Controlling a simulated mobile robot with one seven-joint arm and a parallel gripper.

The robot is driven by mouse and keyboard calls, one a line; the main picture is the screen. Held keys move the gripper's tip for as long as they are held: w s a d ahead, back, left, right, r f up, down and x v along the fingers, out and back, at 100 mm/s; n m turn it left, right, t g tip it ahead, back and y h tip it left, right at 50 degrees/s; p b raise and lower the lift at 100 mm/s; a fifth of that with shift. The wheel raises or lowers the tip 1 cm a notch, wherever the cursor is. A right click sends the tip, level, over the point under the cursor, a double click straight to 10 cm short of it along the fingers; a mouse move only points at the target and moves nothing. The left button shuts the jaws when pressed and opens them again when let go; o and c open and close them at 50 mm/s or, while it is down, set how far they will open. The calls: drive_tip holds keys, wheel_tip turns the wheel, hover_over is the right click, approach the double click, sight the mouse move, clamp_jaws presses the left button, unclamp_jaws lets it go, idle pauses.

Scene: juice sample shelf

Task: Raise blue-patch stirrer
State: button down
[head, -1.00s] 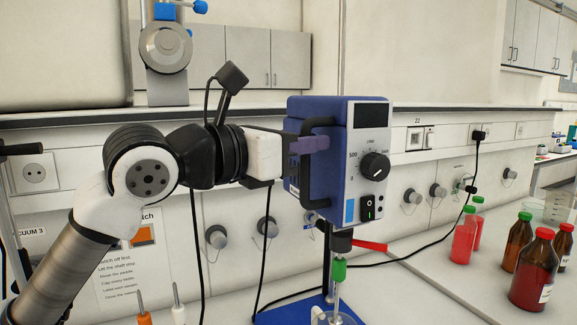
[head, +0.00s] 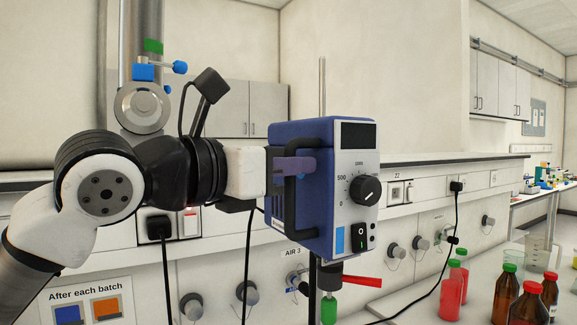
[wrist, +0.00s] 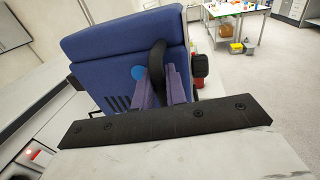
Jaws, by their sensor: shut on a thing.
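The blue-patch stirrer (head: 310,165) is a blue box with a pale front panel, a dark display, a dial, a black switch and a small blue patch (head: 340,240). A black handle (head: 290,215) runs down its left side. My gripper (head: 296,166) is shut on this handle. In the wrist view its purple fingers (wrist: 165,88) close around the black handle (wrist: 157,65) of the stirrer (wrist: 115,60). A chuck with a green sleeve (head: 329,310) hangs below the stirrer. The lower shaft end is outside the head view.
A thin upright rod (head: 322,85) shows behind the stirrer. A red lever (head: 350,280) sticks out below it. Red and brown bottles (head: 507,292) stand on the bench at right. A thick column with a clamp (head: 142,105) stands at left. Cables and wall valves are behind.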

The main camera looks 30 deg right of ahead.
drive_tip(key=shift+w+a+r, duration=0.1)
drive_tip(key=shift+a+r, duration=0.05)
drive_tip(key=shift+r, duration=0.3)
drive_tip(key=c, duration=1.7)
unclamp_jaws()
drive_tip(key=shift+o, duration=0.9)
drive_tip(key=shift+f, duration=0.15)
drive_tip(key=b+v, duration=0.4)
drive_tip(key=v, duration=0.9)
drive_tip(key=shift+a, duration=0.3)
drive_tip(key=shift+s+f, duration=0.2)
drive_tip(key=shift+s, duration=0.05)
